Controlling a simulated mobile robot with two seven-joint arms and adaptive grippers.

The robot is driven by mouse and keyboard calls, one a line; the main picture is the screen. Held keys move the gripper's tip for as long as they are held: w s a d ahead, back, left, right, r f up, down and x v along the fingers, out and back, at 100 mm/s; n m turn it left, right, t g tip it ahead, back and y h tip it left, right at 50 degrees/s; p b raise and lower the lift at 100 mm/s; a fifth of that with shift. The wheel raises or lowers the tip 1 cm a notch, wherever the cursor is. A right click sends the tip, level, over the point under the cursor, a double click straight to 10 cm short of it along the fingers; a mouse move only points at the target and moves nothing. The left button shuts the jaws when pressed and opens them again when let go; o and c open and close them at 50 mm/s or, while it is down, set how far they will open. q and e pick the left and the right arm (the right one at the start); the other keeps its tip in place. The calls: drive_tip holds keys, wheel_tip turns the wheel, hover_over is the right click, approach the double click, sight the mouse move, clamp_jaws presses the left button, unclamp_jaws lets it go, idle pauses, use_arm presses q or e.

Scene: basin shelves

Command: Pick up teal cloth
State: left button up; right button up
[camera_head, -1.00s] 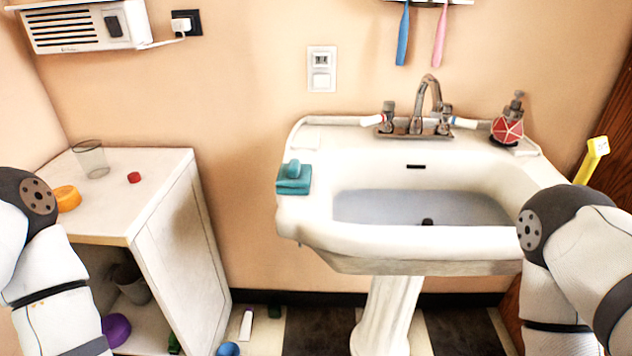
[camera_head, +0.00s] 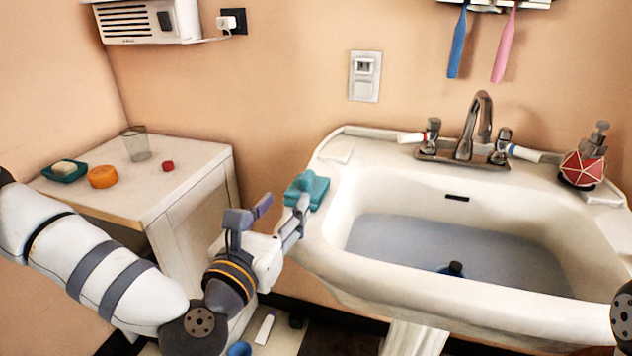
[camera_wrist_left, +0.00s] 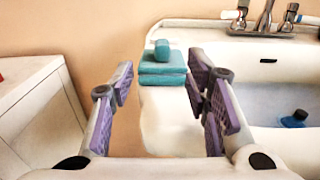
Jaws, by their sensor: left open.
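The teal cloth (camera_head: 307,189) lies folded on the left rim of the white sink (camera_head: 338,262), with a small teal lump on top. It also shows in the left wrist view (camera_wrist_left: 162,68), ahead of the fingers and between their lines. My left gripper (camera_head: 282,208) is open and empty, just in front of the cloth at the sink's left edge. In the left wrist view its two purple-padded fingers (camera_wrist_left: 160,85) stand wide apart. They do not appear to touch the cloth. My right gripper is out of view; only a bit of my right arm shows at the right edge.
A white cabinet (camera_head: 190,195) stands left of the sink, with a glass (camera_head: 136,144), an orange round item (camera_head: 102,177), a red cap (camera_head: 168,166) and a teal soap dish (camera_head: 62,173). The faucet (camera_head: 470,140) and red soap dispenser (camera_head: 584,165) stand at the sink's back.

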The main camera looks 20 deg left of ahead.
sight(302, 181)
use_arm(q)
drive_tip(key=w, duration=0.7)
drive_tip(key=w+d, duration=0.1)
drive_tip(key=w, duration=0.3)
drive_tip(key=shift+r, duration=0.15)
clamp_jaws()
